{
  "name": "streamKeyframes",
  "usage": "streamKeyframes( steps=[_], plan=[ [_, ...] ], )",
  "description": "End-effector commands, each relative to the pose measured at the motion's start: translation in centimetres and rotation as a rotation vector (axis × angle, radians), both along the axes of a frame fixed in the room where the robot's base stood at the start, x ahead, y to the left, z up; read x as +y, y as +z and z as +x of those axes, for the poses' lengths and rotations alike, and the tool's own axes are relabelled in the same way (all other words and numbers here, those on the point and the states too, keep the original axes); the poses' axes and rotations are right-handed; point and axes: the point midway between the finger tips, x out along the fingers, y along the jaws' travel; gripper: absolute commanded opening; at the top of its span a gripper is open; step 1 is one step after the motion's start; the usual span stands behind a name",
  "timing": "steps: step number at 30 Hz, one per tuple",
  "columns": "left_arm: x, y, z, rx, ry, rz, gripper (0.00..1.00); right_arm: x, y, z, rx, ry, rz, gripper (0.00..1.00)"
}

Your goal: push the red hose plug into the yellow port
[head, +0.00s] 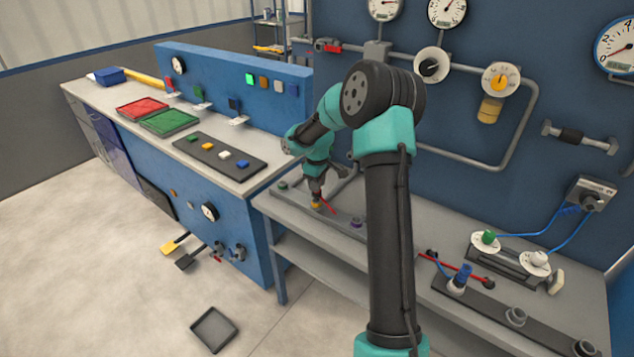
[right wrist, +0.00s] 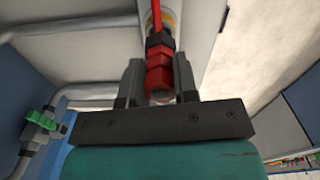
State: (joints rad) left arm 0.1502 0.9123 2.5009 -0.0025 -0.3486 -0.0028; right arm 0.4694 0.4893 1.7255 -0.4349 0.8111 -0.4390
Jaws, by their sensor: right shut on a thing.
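My right gripper (head: 316,188) points down over the yellow port (head: 315,206) on the bench at the wall. In the right wrist view, its two fingers (right wrist: 160,78) are shut on the red hose plug (right wrist: 160,65). The red hose (right wrist: 156,15) runs from the plug toward the top of that view, and a short red stretch (head: 329,208) shows beside the port in the head view. The yellow port's rim (right wrist: 175,20) shows partly behind the hose. I cannot tell whether the plug touches or enters the port. My left gripper is not in view.
A purple port (head: 357,222) and a green port (head: 283,186) sit on the same strip, either side of the yellow port. Grey pipes (head: 350,172) run close behind. A blue-sided counter (head: 230,220) stands left. My right arm hides part of the bench.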

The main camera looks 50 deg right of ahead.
Motion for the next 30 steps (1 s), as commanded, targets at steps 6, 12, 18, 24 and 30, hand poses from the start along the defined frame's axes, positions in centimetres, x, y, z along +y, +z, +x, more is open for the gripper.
streamKeyframes(
  steps=[6,12,18,24,30],
  plan=[
    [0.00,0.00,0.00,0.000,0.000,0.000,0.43,0.00,-0.06,0.00,0.000,0.000,0.000,0.00],
    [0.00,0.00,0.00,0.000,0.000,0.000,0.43,0.01,-0.05,0.00,0.000,0.000,0.000,0.00],
    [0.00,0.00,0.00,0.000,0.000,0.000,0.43,0.01,-0.09,0.00,0.000,0.000,0.000,0.00],
    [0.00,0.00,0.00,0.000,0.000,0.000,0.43,0.01,-0.42,-0.01,0.001,0.000,0.001,0.00],
    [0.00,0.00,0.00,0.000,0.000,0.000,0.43,0.01,-0.81,-0.01,0.001,0.000,0.001,0.00]
  ],
)
